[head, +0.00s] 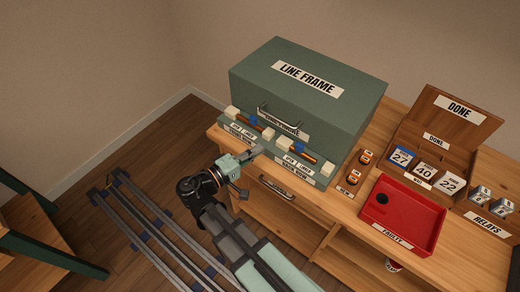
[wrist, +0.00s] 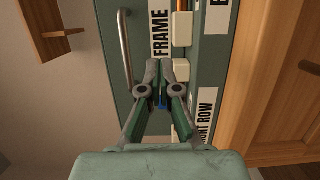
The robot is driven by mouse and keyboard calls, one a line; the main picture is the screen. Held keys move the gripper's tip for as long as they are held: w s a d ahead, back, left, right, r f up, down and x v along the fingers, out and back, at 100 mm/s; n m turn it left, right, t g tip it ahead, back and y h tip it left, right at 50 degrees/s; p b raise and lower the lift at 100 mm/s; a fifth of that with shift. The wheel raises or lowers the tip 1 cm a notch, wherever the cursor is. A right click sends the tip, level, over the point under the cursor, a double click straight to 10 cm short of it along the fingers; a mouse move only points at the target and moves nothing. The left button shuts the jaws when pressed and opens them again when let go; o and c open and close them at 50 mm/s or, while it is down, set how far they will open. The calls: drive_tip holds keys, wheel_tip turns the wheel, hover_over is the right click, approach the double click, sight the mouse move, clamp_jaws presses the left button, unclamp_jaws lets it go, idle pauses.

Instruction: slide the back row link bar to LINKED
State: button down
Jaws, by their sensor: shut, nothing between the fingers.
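The green line frame (head: 300,95) stands on the bench. Its front ledge carries two orange link bars between cream blocks, a left one (head: 262,127) and a right one (head: 307,156), each with a blue part. In the wrist view, a label ending "NT ROW" (wrist: 206,117) is at lower right, and a cut-off label (wrist: 219,14) is at top right. My gripper (head: 259,151) is shut and empty, in front of the ledge between the two bars. In the wrist view my gripper (wrist: 164,65) partly hides a blue part (wrist: 163,101).
A metal handle (wrist: 125,45) sticks out from the frame's face. Right of the frame are small orange-and-black items (head: 359,165), a red tray (head: 402,213), a wooden DONE box (head: 455,115) and relays (head: 480,193). The floor left of the bench is open around rails (head: 150,225).

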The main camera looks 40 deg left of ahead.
sight(298, 148)
drive_tip(key=w, duration=0.2)
drive_tip(key=w+d+p, duration=0.1)
drive_tip(key=w, duration=0.2)
drive_tip(key=w+p, duration=0.1)
drive_tip(key=w, duration=0.2)
drive_tip(key=shift+d+r, duration=0.1)
drive_tip(key=shift+d, duration=0.1)
drive_tip(key=d+p, duration=0.1)
drive_tip(key=d, duration=0.1)
drive_tip(key=shift+d, duration=0.35)
drive_tip(key=shift+d+p, duration=0.3)
drive_tip(key=shift+d, duration=0.35)
